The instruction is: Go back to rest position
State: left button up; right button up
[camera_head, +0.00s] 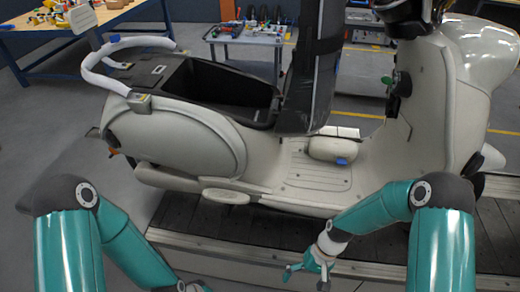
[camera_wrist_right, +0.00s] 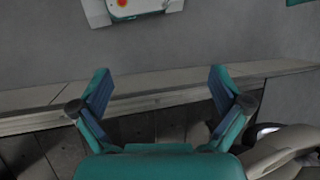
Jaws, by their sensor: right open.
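My right gripper (camera_head: 305,271) hangs over the front edge of the conveyor, low in the middle of the head view. In the right wrist view its two fingers (camera_wrist_right: 150,92) are spread apart with nothing between them. My left arm comes down at the lower left of the head view, and its gripper is cut off by the bottom edge. A pale scooter (camera_head: 170,135) stands on the slat conveyor (camera_head: 378,252). Its under-seat compartment (camera_head: 215,88) is open and its dark seat (camera_head: 312,65) is tilted up.
The conveyor's metal edge runs below the right gripper. Behind the scooter stand a wooden workbench (camera_head: 40,42) at the left and a cart with tools (camera_head: 245,35) in the middle. Grey floor lies open at the left.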

jog(key=s+f+t, duration=0.1)
jog(key=s+t, duration=0.2)
jog(key=s, duration=0.5)
jog(key=shift+a+f+m+t, duration=0.15)
jog(key=shift+f+m+t, duration=0.15)
jog(key=shift+f+m, duration=0.1)
jog(key=shift+s, duration=0.1)
dwell(0.6)
